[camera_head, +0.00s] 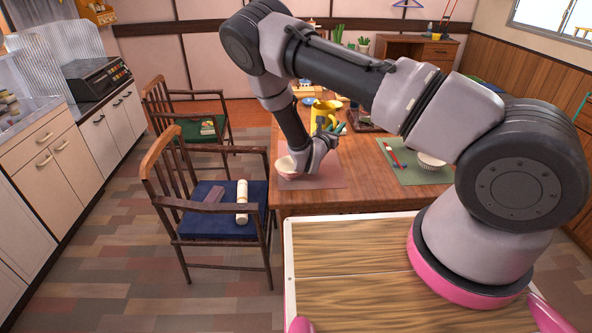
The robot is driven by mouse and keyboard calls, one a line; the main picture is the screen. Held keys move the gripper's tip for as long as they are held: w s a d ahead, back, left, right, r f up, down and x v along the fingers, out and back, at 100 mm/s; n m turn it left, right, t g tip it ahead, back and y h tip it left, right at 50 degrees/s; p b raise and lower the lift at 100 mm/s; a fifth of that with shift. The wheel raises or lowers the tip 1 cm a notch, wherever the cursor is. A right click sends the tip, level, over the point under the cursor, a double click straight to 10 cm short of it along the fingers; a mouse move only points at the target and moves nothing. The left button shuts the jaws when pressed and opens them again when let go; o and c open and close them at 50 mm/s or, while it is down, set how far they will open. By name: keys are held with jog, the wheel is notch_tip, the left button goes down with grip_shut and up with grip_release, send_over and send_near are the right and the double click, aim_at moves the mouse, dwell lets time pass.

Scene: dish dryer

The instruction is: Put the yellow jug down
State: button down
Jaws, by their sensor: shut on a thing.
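The yellow jug (322,110) shows upright over the far part of the wooden table, partly hidden by my gripper. My gripper (337,128) is at the near side of the jug, its dark fingers shut on it. The exact grip point is too small to make out. I cannot tell whether the jug's base touches the table (355,195) or hangs a little above it.
A bowl (285,167) sits on a pink mat (325,178) below my wrist. A green mat (410,174) holds a white bowl (432,161) and a red-handled item (393,156). Small dishes crowd the table's far end. Wooden chairs (222,224) stand at the left. Bare table lies between the mats.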

notch_tip(320, 180, down, 10)
jog(key=a, duration=0.1)
jog(key=shift+s+f, duration=0.15)
jog(key=shift+s, duration=0.05)
dwell(0.3)
jog(key=c, duration=1.3)
grip_release()
jog(key=shift+f, duration=0.2)
jog(key=o, duration=0.4)
jog(key=shift+o, duration=0.2)
jog(key=shift+r, duration=0.1)
